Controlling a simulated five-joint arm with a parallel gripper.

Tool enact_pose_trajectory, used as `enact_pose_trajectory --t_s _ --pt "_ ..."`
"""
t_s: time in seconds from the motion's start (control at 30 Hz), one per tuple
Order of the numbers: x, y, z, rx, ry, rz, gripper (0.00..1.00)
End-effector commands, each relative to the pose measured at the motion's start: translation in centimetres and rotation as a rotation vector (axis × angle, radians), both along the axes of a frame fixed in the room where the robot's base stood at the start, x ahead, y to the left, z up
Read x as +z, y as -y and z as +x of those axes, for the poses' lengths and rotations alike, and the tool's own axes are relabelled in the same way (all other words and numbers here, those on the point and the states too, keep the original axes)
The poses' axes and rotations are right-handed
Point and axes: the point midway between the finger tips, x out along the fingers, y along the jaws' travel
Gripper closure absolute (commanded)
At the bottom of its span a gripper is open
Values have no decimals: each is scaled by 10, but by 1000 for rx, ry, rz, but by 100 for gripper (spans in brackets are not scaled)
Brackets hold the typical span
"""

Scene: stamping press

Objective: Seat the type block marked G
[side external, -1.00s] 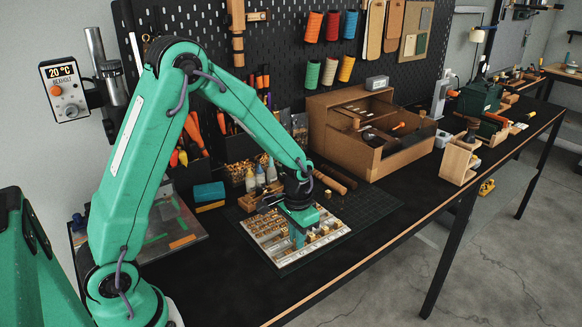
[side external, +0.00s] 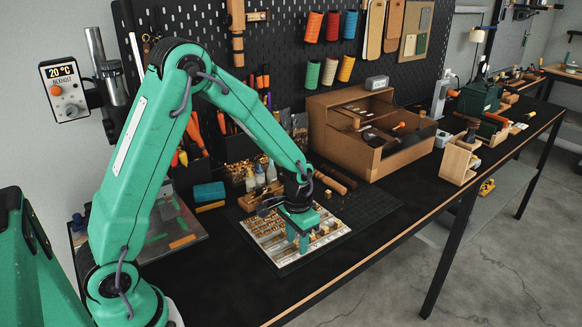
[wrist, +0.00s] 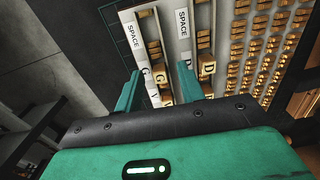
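The pale type tray (side external: 281,258) lies on the dark mat and holds rows of small brass blocks. In the wrist view, a pale strip of the tray (wrist: 187,50) runs away from me with SPACE labels at its far end. A printed G shows beside my left finger, with a V nearer me. A brass block with a dark mark that looks like G (wrist: 166,97) stands between my fingers; the mark is too small to be sure. Another brass block marked D (wrist: 207,68) stands right of my right finger. My gripper (wrist: 160,70) is open and empty over the tray; it also shows in the side view (side external: 298,245).
Several rows of brass type (wrist: 262,45) fill the right of the wrist view. Small bottles (side external: 260,178) and a wooden block (side external: 252,200) stand behind the tray. A wooden organiser (side external: 365,135) stands farther back right.

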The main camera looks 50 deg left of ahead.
Motion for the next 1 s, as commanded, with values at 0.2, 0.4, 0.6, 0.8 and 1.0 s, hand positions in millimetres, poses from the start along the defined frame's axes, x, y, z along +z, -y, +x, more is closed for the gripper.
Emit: enact_pose_trajectory --t_s 0.2,0.4,0.6,0.8,1.0 --pt "1 0 0 0 0 0 61" --pt "13 0 1 0 3 0 61" --pt "35 0 1 0 4 0 61" --pt "60 0 1 0 4 0 61" --pt "76 0 0 0 1 0 61"
